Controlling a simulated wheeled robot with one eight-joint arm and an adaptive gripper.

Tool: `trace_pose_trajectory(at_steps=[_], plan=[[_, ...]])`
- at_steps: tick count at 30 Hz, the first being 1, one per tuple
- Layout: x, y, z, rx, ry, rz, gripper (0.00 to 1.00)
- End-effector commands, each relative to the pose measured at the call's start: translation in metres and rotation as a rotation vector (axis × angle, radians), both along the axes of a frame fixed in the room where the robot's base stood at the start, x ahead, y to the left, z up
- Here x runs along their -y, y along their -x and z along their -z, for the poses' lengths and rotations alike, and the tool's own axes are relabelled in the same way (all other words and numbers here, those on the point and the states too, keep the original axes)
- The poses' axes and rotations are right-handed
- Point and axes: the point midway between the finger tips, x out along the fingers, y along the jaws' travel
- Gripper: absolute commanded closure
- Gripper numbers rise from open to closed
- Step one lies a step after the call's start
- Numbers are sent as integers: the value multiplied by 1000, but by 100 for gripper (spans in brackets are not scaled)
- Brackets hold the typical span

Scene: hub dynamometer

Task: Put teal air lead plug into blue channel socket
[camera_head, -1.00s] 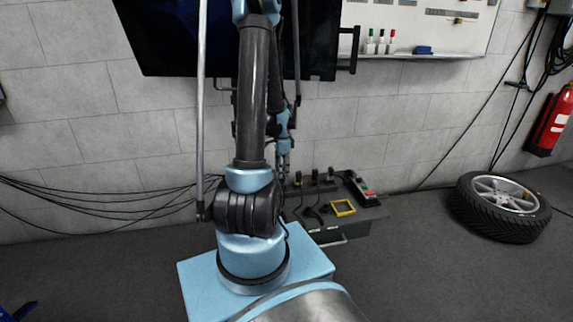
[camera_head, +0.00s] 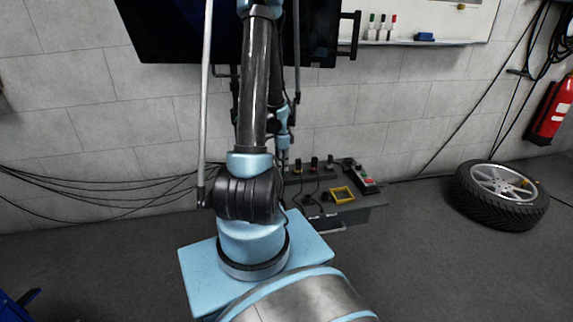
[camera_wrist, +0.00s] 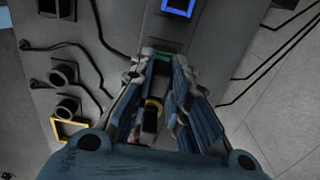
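My gripper (camera_wrist: 164,62) reaches up the wrist view with its fingers drawn together at the tips. A small dark piece with a teal-green edge (camera_wrist: 160,52) sits between the fingertips; it looks like the teal air lead plug, mostly hidden by the fingers. The blue channel socket shows as a bright blue square frame (camera_wrist: 178,7) at the top edge of the wrist view, ahead of the fingertips and apart from them. In the head view my gripper is low behind my arm, over the left part of the grey console (camera_head: 350,215); the blue frame is hidden there.
A yellow square frame (camera_head: 341,195) lies on the console and shows at lower left in the wrist view (camera_wrist: 70,131). Several dark connectors and black cables stand near it. A box with red and green buttons (camera_head: 367,184) is at the right. A tyre (camera_head: 500,195) lies on the floor.

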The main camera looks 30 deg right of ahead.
Motion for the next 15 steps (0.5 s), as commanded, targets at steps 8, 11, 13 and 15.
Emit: trace_pose_trajectory(at_steps=[8, 11, 13, 15], plan=[[-1, 2, -1, -3, -1, 0, 100], [-1, 2, -4, -3, -1, 0, 100], [-1, 2, -6, -3, -1, 0, 100], [-1, 2, -9, -3, -1, 0, 100]])
